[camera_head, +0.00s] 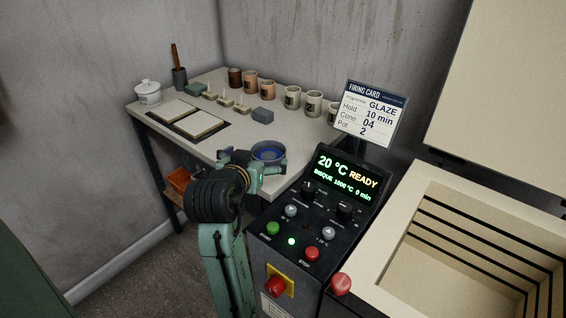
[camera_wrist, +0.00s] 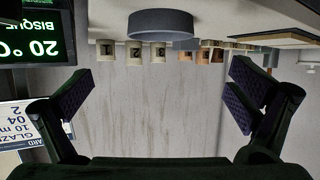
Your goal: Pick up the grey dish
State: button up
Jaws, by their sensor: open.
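The dish (camera_head: 268,147) is round and shallow, with a blue inside, and stands near the front edge of the worktable. In the wrist view, which is upside down, its grey-blue outer wall (camera_wrist: 160,24) shows at the top centre. My gripper (camera_head: 264,166) is at the near side of the dish in the head view, partly covering it. In the wrist view my gripper (camera_wrist: 160,88) is open, with its two fingers wide apart and nothing between them. The dish lies beyond the fingertips, roughly centred between them. I cannot tell the exact gap.
The kiln control panel (camera_head: 318,215) and firing card (camera_head: 370,116) stand close at the right, with the open kiln (camera_head: 430,200) beyond.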

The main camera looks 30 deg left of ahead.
jog(key=p, duration=0.1)
send_near(272, 148)
jog(key=p+x, duration=0.2)
jog(key=x, duration=0.2)
jog(key=shift+w, duration=0.25)
jog(key=shift+c, duration=0.2)
jog(key=c, duration=1.2)
